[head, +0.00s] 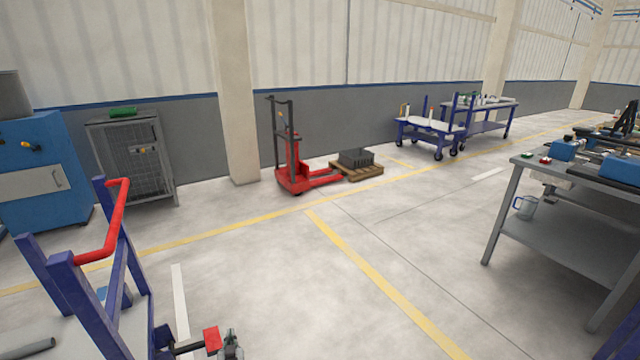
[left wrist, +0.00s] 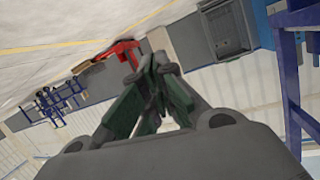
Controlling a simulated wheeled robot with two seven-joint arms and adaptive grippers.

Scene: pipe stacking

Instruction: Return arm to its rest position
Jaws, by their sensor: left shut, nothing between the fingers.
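My left gripper (head: 231,345) is at the bottom edge of the head view, just right of a blue cart, and only its end shows. In the left wrist view its two green-padded fingers (left wrist: 158,62) come together at the tips, with nothing between them. A grey pipe (head: 26,348) lies on the cart at the bottom left corner of the head view. My right gripper is in neither view.
The blue cart (head: 82,285) with a red handle (head: 113,222) stands close at the left. A grey workbench (head: 560,230) with tools stands at the right. A red pallet truck (head: 292,165) stands farther back. The floor between is clear.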

